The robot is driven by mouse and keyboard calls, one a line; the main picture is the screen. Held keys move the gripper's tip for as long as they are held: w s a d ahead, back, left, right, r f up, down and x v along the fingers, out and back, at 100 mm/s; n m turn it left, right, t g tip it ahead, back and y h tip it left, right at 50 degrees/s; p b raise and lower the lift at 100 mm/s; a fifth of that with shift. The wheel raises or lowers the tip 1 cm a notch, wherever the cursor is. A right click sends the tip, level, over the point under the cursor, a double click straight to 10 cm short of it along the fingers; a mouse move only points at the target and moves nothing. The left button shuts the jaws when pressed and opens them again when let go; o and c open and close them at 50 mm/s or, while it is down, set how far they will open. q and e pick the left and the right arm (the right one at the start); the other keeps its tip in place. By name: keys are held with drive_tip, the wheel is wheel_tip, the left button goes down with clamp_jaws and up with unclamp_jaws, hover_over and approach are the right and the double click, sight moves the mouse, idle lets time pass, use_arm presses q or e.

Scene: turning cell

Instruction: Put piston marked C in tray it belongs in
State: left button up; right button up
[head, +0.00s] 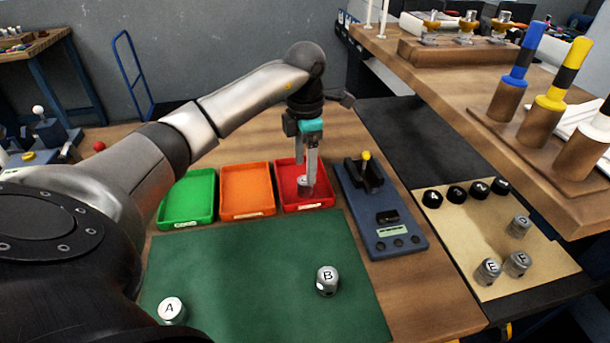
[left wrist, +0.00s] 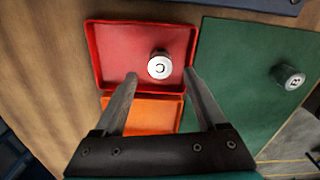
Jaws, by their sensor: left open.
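The piston marked C (left wrist: 160,66) is a silver cylinder standing in the red tray (left wrist: 112,40), its letter turned in the left wrist view. In the head view it shows only partly (head: 302,181), behind my left gripper's fingers. My left gripper (head: 310,188) points down over the red tray (head: 318,203). Its fingers (left wrist: 160,76) are apart, one to each side of the piston in the picture, and I see no contact. The green tray (head: 188,198) and orange tray (head: 246,190) are empty where visible. My right gripper is not in view.
Pistons A (head: 171,309) and B (head: 327,280) stand on the green mat (head: 250,270). A blue gauge device (head: 385,220) sits right of the red tray. Several pistons and black round pieces stand on the tan board (head: 465,235) at right.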

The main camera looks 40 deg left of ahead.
sight(305, 180)
use_arm(q)
wheel_tip(305, 180, up, 7)
drive_tip(key=shift+p, duration=0.3)
drive_tip(key=shift+d, duration=0.1)
